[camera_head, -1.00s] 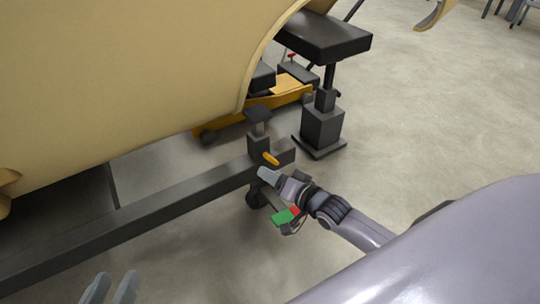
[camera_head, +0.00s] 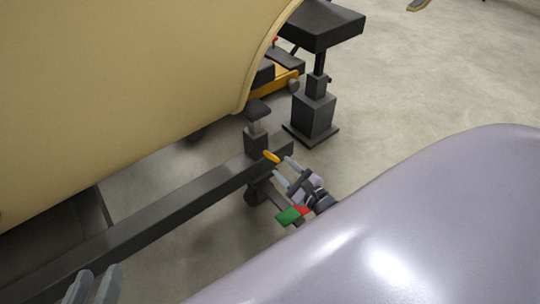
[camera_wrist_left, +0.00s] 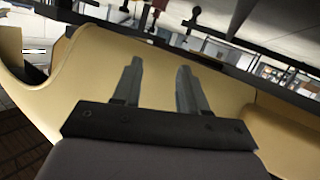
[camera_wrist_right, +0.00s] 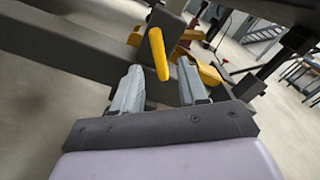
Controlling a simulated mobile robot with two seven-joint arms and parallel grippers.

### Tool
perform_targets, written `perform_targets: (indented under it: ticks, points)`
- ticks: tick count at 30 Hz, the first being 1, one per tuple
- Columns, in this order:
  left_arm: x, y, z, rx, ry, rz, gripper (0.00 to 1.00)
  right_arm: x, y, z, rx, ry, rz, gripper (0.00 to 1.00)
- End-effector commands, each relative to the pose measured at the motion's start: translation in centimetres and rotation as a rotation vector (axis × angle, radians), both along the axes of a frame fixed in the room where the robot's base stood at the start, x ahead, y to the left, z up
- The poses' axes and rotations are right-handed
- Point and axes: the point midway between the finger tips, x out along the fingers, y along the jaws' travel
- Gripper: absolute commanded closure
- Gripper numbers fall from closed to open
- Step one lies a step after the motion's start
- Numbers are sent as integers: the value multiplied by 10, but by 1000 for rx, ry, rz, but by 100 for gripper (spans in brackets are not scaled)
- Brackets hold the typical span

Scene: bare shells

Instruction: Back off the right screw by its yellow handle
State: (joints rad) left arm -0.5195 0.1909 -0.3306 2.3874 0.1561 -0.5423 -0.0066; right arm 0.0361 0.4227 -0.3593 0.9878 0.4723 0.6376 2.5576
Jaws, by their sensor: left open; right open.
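The yellow handle (camera_head: 271,157) of the right screw sits at the right end of a dark beam, beside a short post with a black pad (camera_head: 257,109). My right gripper (camera_head: 283,170) is open, its fingers pointing at the handle from the right. In the right wrist view the yellow handle (camera_wrist_right: 158,54) stands ahead of the open fingers, between their tips in the picture; I cannot tell whether it touches them. My left gripper (camera_head: 93,285) is open and empty at the bottom left, and its fingers (camera_wrist_left: 158,85) face the tan shell in the left wrist view.
The dark beam (camera_head: 150,219) runs from lower left to the handle. The large tan shell (camera_head: 110,70) overhangs it. A black stand (camera_head: 314,113) and a yellow-orange jack (camera_head: 285,83) stand behind. A green and red piece (camera_head: 289,215) shows beside my right gripper.

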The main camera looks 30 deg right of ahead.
Motion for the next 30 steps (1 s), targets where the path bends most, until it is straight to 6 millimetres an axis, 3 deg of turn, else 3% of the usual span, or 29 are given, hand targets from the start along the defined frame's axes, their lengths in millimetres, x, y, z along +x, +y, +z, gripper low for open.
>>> perform_targets:
  ticks: [6, 12, 23, 24, 27, 28, 30]
  points:
    - [0, 6, -1, 34, -63, 17, 57, 34, 3, -3, -1, -1, 0, 57]
    - [-6, 12, 2, 71, -108, 24, 57, 56, 6, -2, -2, 0, 1, 57]
    - [-7, 15, 8, 88, -136, 23, 57, 63, 6, 0, -3, 1, 2, 57]
    - [-8, 15, 8, 88, -135, 23, 57, 63, 6, 0, -3, 1, 2, 61]
    - [-8, 15, 7, 88, -133, 24, 57, 63, 6, 0, -3, 1, 2, 93]
    - [-8, 15, 7, 88, -132, 24, 57, 63, 6, 0, -3, 1, 2, 100]
    - [-8, 15, 6, 88, -130, 24, 57, 62, 6, 0, -3, 1, 2, 100]
